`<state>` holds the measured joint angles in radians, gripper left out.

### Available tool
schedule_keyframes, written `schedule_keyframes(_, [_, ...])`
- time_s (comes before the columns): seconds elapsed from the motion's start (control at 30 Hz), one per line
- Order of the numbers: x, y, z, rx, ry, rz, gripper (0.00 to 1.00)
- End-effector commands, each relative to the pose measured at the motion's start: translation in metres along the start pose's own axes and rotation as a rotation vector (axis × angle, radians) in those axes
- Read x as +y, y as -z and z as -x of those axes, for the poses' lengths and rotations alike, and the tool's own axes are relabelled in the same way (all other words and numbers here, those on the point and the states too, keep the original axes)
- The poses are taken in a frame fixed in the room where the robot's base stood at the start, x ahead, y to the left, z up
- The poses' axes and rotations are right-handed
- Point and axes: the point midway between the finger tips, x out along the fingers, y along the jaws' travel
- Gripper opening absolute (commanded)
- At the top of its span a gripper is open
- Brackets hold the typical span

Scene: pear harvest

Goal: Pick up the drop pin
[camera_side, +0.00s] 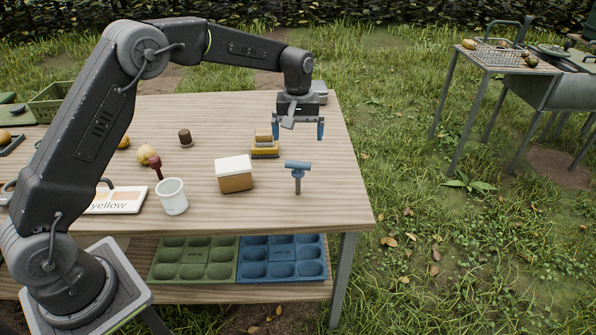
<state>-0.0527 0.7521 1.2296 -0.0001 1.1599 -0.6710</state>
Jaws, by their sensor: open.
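A T-shaped pin with a blue crossbar handle and a grey shaft (298,170) is at the right part of the wooden table (330,205); it looks like the drop pin. It seems upright, handle on top; how its lower end rests is hard to tell. My gripper (298,130) points down with its two blue fingers spread wide and nothing between them. In the picture it is just above the pin's handle, apart from it; the exact height and depth gap cannot be told from this one view.
Left of the pin stand a brown box with a white top (234,172) and a yellow block (265,150). Farther left are a white cup (172,197), a red-knobbed tool (155,163), a dark cylinder (185,137) and a pear (146,155). Green and blue trays (282,259) lie below.

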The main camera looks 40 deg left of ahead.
Motion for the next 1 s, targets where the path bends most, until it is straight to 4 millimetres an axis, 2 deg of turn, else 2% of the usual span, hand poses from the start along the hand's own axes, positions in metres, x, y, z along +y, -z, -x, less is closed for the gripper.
schedule_keyframes(0.1, [-0.001, -0.001, -0.025, -0.004, 0.003, -0.001, 1.00])
schedule_keyframes(0.3, [-0.001, -0.001, -0.055, -0.002, 0.001, -0.002, 1.00])
schedule_keyframes(0.53, [-0.001, -0.001, -0.072, -0.001, 0.001, -0.003, 1.00])
schedule_keyframes(0.8, [-0.001, -0.001, -0.111, -0.002, 0.001, -0.003, 1.00])
schedule_keyframes(1.0, [0.000, -0.001, -0.118, 0.001, -0.001, -0.003, 1.00])
